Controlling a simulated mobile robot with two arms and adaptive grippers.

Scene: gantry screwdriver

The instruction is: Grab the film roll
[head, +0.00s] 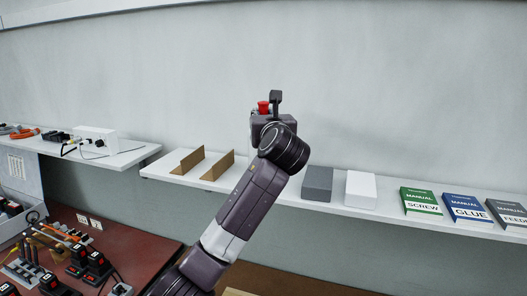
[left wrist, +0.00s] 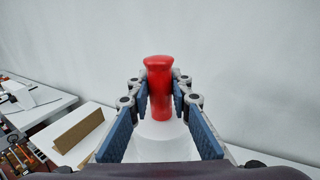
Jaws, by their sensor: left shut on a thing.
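The film roll shows in the left wrist view as a red grip (left wrist: 160,82) with a round white body (left wrist: 162,143) below it. In the head view only a bit of its red part (head: 263,107) shows; the rest is hidden behind my arm. My left gripper (left wrist: 161,92), also in the head view (head: 268,112), is shut on the film roll at its red grip, one finger on each side. It is raised above the wall shelf, in front of the wall. My right gripper is in neither view.
The wall shelf (head: 408,232) holds brown angled dividers (head: 187,161), a grey box (head: 317,183), a white box (head: 360,189) and manuals (head: 421,202). A left shelf (head: 118,157) holds cables and a white box. A red-brown bench (head: 130,247) with tools is at lower left.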

